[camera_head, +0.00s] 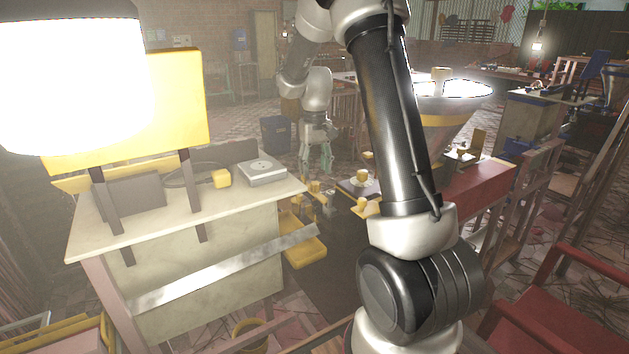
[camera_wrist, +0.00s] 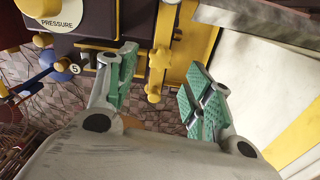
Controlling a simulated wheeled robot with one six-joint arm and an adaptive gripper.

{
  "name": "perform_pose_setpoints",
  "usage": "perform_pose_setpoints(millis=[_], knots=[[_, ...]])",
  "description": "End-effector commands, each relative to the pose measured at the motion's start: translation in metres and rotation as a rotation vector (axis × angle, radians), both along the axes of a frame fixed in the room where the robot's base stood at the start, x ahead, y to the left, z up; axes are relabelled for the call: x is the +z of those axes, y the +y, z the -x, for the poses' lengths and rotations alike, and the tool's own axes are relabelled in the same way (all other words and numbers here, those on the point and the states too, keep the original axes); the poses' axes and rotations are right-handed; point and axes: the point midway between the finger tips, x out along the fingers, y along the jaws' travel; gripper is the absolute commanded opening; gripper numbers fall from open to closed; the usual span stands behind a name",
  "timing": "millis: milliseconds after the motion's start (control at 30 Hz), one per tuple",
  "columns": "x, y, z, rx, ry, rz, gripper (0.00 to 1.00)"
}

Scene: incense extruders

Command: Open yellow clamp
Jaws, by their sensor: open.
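My gripper (camera_wrist: 160,62) is open in the wrist view, with green-padded fingers spread apart and nothing held between them. A yellow piece with rounded knobs, which looks like the yellow clamp (camera_wrist: 155,76), lies in line with the gap between the fingertips. I cannot tell its depth or whether a finger touches it. It is beside a yellow frame (camera_wrist: 200,45) on a dark machine. In the head view my gripper (camera_head: 317,150) points down above small yellow parts (camera_head: 315,187); which of them is the clamp is too small to tell.
The machine carries a "PRESSURE" label (camera_wrist: 62,14), a yellow knob and a "5" tag (camera_wrist: 75,68). A pale table (camera_head: 240,203) with a scale (camera_head: 262,171) stands at left, a yellow tray (camera_head: 303,250) beside it. A red bench (camera_head: 470,195) and large hopper (camera_head: 450,115) stand at right.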

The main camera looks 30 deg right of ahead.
Motion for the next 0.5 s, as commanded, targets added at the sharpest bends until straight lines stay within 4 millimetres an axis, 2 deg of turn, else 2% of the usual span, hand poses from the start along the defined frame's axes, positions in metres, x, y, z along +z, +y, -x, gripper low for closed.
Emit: perform_pose_setpoints(millis=[33,200,333,500], knots=[[-0.01,0.0,0.001,0.0,0.004,0.0,0.52],[-0.037,0.0,0.001,0.0,0.003,0.0,0.52],[-0.049,0.0,0.0,-0.001,0.002,0.0,0.52],[-0.053,0.0,0.001,-0.001,0.001,0.0,0.52]])
